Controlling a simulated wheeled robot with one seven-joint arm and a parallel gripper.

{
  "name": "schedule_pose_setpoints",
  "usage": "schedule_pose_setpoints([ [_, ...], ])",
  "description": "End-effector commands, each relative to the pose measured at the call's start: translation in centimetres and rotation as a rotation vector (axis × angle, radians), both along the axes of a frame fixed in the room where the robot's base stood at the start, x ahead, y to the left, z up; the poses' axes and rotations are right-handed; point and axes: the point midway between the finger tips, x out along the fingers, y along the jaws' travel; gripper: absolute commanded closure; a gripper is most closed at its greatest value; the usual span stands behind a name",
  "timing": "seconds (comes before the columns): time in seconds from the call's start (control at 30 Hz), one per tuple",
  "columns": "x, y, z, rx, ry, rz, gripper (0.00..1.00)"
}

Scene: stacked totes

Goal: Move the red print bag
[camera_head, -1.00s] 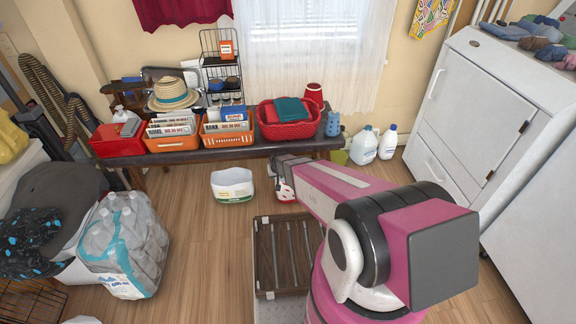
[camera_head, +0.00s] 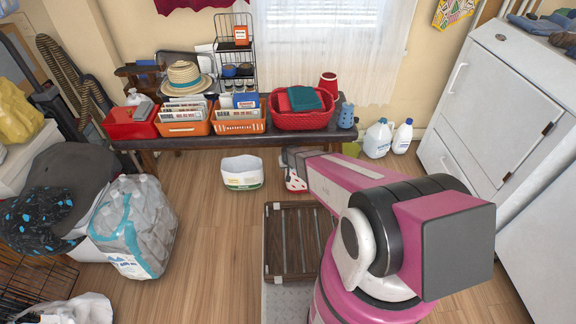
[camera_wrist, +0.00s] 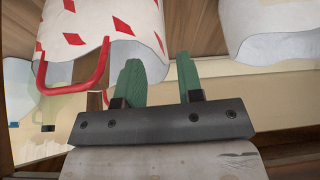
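The red print bag (camera_wrist: 100,22) is white with red diamonds and has a red handle (camera_wrist: 82,74). It fills the upper left of the wrist view. In the head view, a small part of the bag (camera_head: 294,183) shows on the floor by the bench, mostly hidden behind my arm. My gripper (camera_wrist: 158,78) is open, with its two green fingers apart and nothing between them. The fingers are just right of the bag and handle in the wrist view; I cannot tell whether they touch. The head view hides my gripper behind the arm.
A white tub (camera_head: 242,173) stands on the floor left of the bag. The bench (camera_head: 205,142) behind bears baskets. A brown slatted crate (camera_head: 291,212) is near my base. Detergent bottles (camera_head: 378,138) stand at the right. Wood floor between tub and bottle pack (camera_head: 135,226) is clear.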

Motion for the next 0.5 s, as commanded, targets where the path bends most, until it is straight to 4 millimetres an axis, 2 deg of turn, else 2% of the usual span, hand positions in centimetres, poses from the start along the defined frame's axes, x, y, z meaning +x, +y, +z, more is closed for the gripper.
schedule_pose_setpoints([
  [0.03,0.6,0.1,-1.0,0.000,0.001,0.000,0.66],
  [0.3,2.3,0.3,-5.2,0.000,0.001,0.000,0.66],
  [0.5,2.9,0.3,-6.9,0.000,0.001,0.000,0.66],
])
